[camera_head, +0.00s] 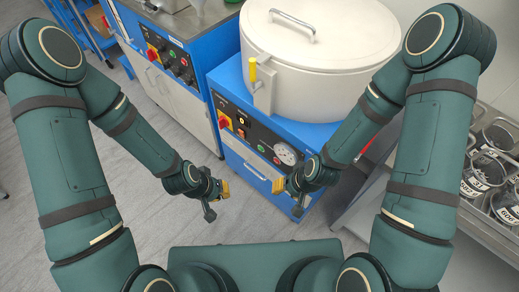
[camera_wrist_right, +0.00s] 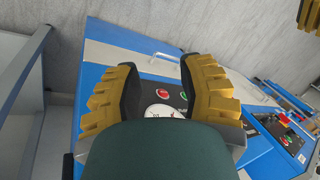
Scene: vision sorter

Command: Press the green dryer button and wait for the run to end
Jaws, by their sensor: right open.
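A blue machine (camera_head: 300,128) with a white lidded drum (camera_head: 320,50) stands ahead; I take it for the dryer. Its black front panel carries a small green button (camera_head: 262,148), a red button (camera_head: 277,161) and a round gauge (camera_head: 286,154). In the right wrist view the green button (camera_wrist_right: 183,96) and red button (camera_wrist_right: 162,93) show between my right fingers, the gauge partly hidden. My right gripper (camera_wrist_right: 155,85) is open and empty, apart from the panel; in the head view it (camera_head: 281,187) is below the gauge. My left gripper (camera_head: 222,188) hangs left of it, its opening unclear.
Another blue cabinet (camera_head: 180,70) with a knob panel stands at the left. A metal rack (camera_head: 450,215) with labelled jars (camera_head: 482,174) is at the right, close to my right arm. Grey floor (camera_head: 40,190) lies open at the left.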

